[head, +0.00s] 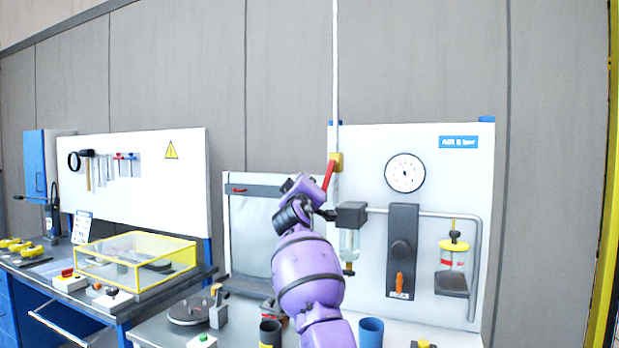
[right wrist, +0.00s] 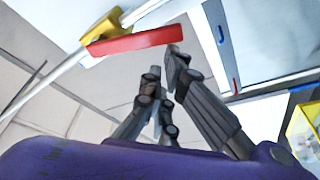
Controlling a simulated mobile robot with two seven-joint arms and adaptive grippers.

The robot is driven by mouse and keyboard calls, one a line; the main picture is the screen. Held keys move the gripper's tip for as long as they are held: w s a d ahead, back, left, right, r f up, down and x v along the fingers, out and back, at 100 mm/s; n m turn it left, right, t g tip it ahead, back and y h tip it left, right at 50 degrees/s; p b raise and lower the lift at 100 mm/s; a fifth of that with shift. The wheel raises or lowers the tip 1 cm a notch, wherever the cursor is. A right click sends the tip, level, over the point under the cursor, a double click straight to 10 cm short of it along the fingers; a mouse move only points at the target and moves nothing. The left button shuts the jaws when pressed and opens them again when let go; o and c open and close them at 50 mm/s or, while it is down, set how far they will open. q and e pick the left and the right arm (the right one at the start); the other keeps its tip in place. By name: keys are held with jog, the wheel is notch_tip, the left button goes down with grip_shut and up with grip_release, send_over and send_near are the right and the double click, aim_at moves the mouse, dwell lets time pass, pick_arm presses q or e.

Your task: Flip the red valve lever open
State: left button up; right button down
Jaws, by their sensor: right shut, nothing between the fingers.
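The red valve lever (head: 329,174) hangs down and slightly left from the yellow valve body (head: 337,161) on a thin vertical white pipe (head: 336,70). In the right wrist view the red lever (right wrist: 135,42) slants off the pipe, with the yellow valve (right wrist: 103,26) at its left. My right gripper (right wrist: 166,62) is shut and empty, its dark fingertips just below the lever's free end. I cannot tell whether they touch it. In the head view my purple right arm reaches up to the lever and its wrist hides the fingertips. My left gripper is not in view.
Right of the lever, a white panel carries a round gauge (head: 405,173), a grey pipe (head: 445,215) and a dark regulator block (head: 351,215). A blue cup (head: 371,332) stands below. A yellow-framed clear box (head: 135,262) sits on the left bench.

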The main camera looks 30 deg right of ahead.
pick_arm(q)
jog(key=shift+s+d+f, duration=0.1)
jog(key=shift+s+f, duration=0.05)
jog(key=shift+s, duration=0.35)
pick_arm(e)
jog(key=shift+s+d+f, duration=0.45)
jog(key=shift+s+f, duration=0.05)
jog(key=shift+f, duration=0.1)
jog(key=shift+s, duration=0.1)
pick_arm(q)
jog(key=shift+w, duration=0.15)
